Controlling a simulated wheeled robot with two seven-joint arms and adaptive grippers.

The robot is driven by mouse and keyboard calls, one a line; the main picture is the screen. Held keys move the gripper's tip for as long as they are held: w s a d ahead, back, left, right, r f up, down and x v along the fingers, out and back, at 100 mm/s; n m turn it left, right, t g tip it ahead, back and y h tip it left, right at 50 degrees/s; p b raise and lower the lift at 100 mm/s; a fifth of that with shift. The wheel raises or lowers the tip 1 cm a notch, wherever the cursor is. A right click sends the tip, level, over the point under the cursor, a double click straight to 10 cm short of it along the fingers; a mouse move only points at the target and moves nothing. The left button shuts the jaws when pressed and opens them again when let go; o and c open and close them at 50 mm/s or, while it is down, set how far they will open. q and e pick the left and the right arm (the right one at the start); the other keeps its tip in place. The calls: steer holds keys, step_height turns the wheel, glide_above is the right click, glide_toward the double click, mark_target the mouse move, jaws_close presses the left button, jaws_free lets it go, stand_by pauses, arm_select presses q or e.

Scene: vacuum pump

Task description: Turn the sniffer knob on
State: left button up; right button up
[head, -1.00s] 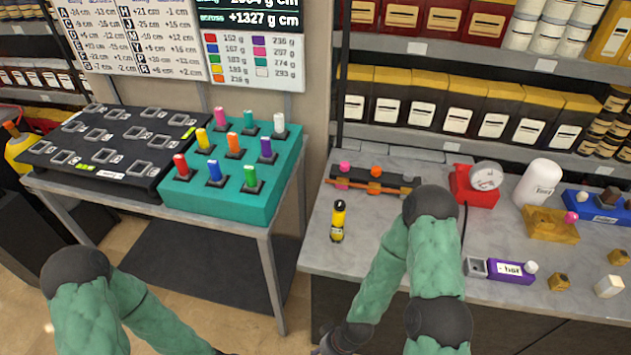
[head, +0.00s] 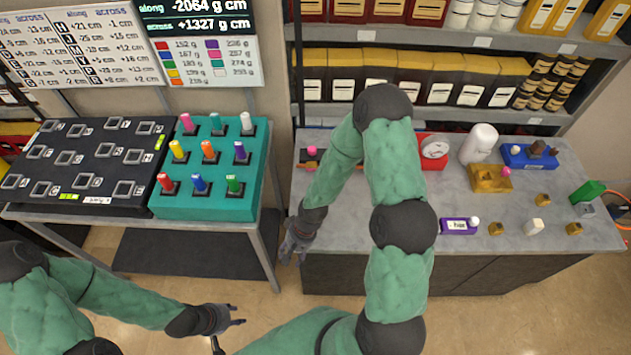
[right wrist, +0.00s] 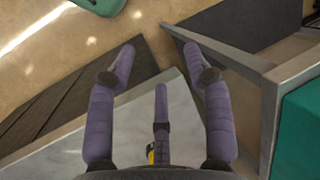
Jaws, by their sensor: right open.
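No part is readably labelled as the sniffer, so I cannot tell which knob is meant. A small purple box (head: 459,226) with a white label and a pale round knob (head: 474,222) lies on the grey bench. A red unit (head: 430,160) with a round white gauge (head: 435,148) stands behind it, partly hidden by my right arm. My right gripper (head: 290,250) hangs at the bench's left front edge; in the right wrist view its fingers (right wrist: 158,62) are spread and empty. My left gripper (head: 235,315) is open and empty over the floor, away from both tables.
The grey bench (head: 560,235) also carries a yellow block (head: 490,178), a white bottle (head: 479,143), a blue tray (head: 528,157), a green item (head: 588,191) and small blocks. A teal rack (head: 205,205) of coloured pegs stands left. Floor lies between the tables.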

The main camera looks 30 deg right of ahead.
steer(key=w+d+r+m+h+p, duration=0.1)
steer(key=w+d+r+p, duration=0.15)
steer(key=d+r, duration=0.4)
steer(key=w+d+r+m+h+p, duration=0.1)
steer(key=w+d+r+m+h, duration=0.2)
steer(key=r, duration=0.6)
steer(key=w+d+r+p, duration=0.1)
steer(key=w+d+r, duration=0.3)
steer(key=r, duration=0.3)
arm_select(q)
step_height(320, 180, up, 6)
arm_select(e)
step_height(320, 180, down, 11)
steer(key=shift+d+r, duration=0.1)
steer(key=shift+r, duration=0.05)
steer(key=shift+c, duration=0.3)
jaws_close()
